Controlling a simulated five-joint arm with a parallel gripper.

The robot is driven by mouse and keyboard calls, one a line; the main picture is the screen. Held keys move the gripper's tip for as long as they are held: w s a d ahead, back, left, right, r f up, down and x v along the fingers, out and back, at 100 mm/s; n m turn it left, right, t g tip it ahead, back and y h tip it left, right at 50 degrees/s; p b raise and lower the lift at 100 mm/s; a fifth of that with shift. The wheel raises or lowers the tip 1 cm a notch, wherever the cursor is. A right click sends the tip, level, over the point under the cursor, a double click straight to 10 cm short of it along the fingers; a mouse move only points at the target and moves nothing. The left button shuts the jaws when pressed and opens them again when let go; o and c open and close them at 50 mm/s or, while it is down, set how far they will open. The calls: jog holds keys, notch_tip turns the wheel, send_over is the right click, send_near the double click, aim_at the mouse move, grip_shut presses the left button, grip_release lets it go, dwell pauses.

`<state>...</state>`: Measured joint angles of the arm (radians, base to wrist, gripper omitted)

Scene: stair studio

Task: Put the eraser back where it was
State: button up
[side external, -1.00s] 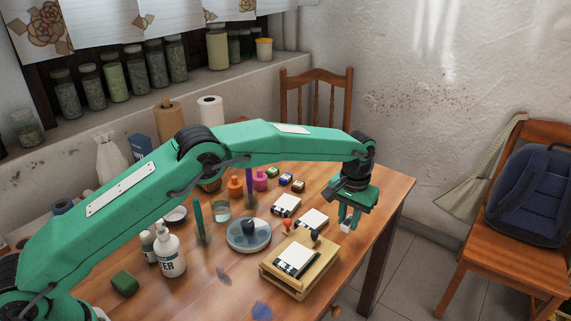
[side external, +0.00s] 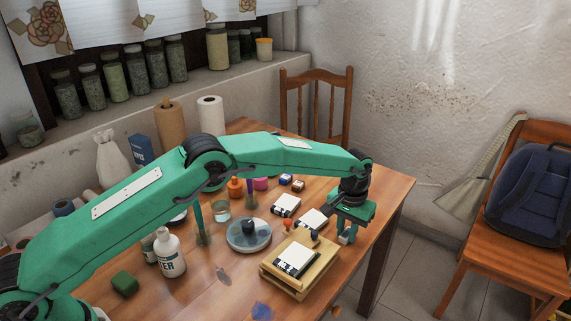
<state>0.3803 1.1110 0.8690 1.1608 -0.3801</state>
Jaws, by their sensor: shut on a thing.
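My gripper (side external: 346,235) points down over the right part of the wooden table, close to its right edge. It is shut on a small pale block, which looks like the eraser (side external: 344,239). The fingers cover most of the eraser, and it is low, close to the tabletop. I cannot tell whether it touches the table.
Left of my gripper are a wooden block with a white card (side external: 296,259) and black-and-white pads (side external: 311,219). A round dish (side external: 249,235), a white bottle (side external: 170,253) and a green block (side external: 125,284) stand farther left. Bare tabletop (side external: 385,195) lies right of my gripper.

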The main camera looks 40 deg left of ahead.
aim_at(346, 234)
jog(key=o, duration=0.9)
notch_tip(346, 234, up, 12)
jog(key=shift+r, duration=0.2)
dwell(0.6)
